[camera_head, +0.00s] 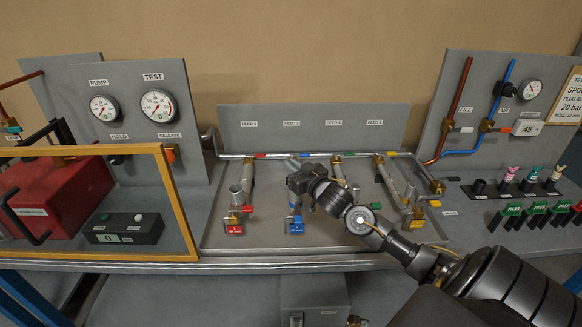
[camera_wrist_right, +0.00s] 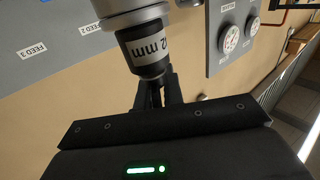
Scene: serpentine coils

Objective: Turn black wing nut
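My right gripper (camera_head: 300,180) is over the middle of the coil station, in front of the second and third feed lines. In the right wrist view its dark fingers (camera_wrist_right: 158,92) are close together at the narrow end of a black cap (camera_wrist_right: 147,54) marked "2 mm" on a grey cylinder (camera_wrist_right: 130,14). The fingers overlap the cap's end; I cannot tell whether they grip it. I cannot make out a black wing nut clearly; the gripper and wrist may hide it. My left gripper is not in view.
Red (camera_head: 234,229) and blue (camera_head: 295,227) tags sit low on the feed lines. A yellow-framed guard (camera_head: 183,215) and a red unit (camera_head: 60,190) stand at left. Pipes, a gauge (camera_head: 530,89) and green PASS blocks (camera_head: 512,210) are at right.

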